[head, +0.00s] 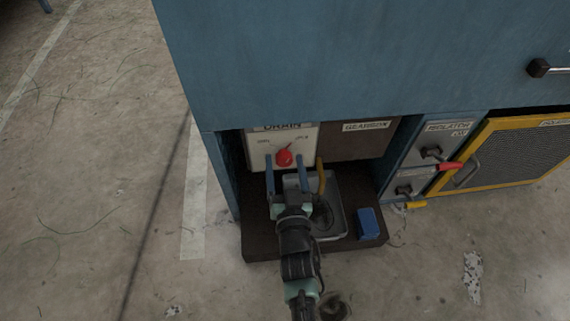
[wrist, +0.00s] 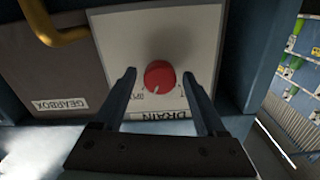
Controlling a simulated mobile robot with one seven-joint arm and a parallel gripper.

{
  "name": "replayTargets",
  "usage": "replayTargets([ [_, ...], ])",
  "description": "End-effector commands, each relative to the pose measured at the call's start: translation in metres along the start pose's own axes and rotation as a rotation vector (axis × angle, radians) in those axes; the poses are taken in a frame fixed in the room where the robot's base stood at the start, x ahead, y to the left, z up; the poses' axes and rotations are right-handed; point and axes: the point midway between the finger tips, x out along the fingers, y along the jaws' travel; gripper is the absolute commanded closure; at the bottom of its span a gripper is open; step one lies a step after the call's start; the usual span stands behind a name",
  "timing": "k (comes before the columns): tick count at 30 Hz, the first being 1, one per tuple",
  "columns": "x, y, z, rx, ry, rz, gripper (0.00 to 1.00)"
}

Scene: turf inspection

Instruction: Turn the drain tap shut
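The drain tap is a round red knob (head: 284,158) on a pale panel (head: 301,140) labelled DRAIN, low in a recess of the blue cabinet. In the wrist view the red knob (wrist: 159,76) sits between and just beyond the fingertips, with a small white mark at its lower edge. My gripper (head: 284,162) is open, its two fingers on either side of the knob in the picture. The wrist view shows the open gripper (wrist: 160,82) with a gap between each finger and the knob. The small position labels on the panel are not clearly readable.
A grey tray (head: 338,222) and a blue block (head: 370,223) sit on the dark ledge (head: 262,242) under the recess. A yellow pipe (head: 320,176) hangs beside the GEARBOX panel (head: 362,141).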

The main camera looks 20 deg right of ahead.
Motion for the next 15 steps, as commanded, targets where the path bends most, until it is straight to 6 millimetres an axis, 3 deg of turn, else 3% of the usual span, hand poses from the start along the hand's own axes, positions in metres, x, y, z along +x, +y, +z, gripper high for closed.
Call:
replayTargets([
  [2, -0.0002, 0.0001, 0.0000, 0.000, 0.000, 0.000, 0.43],
  [11, -0.0003, 0.0001, 0.0000, 0.000, 0.001, 0.000, 0.97],
  [15, -0.0004, 0.0001, 0.0000, -0.001, 0.001, 0.000, 1.00],
])
